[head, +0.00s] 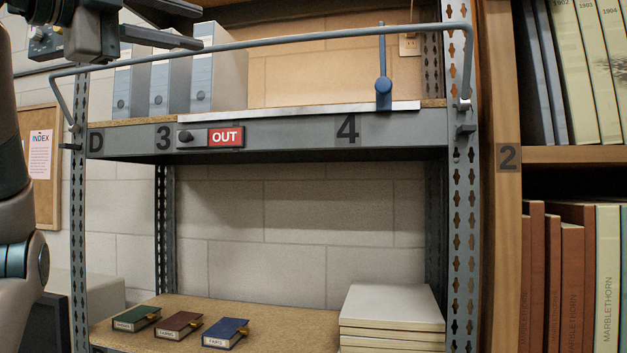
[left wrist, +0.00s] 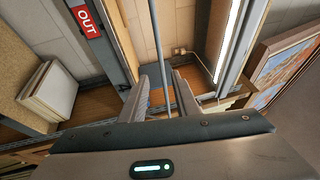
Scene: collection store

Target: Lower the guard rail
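The guard rail (head: 300,39) is a thin grey bar with bent ends, raised above the front edge of the upper shelf (head: 270,135). Its ends meet the left and right posts. My left gripper (head: 204,26) is at the upper left of the head view, close to the rail's left part. Its fingers are apart and hold nothing. In the left wrist view the rail (left wrist: 157,45) runs lengthwise in line with the gap between the fingers of my left gripper (left wrist: 163,82). I cannot tell whether it lies inside the gap. My right gripper is in neither view.
Small books (head: 180,324) and a pale stack (head: 391,310) lie below. A bookcase (head: 507,200) stands right.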

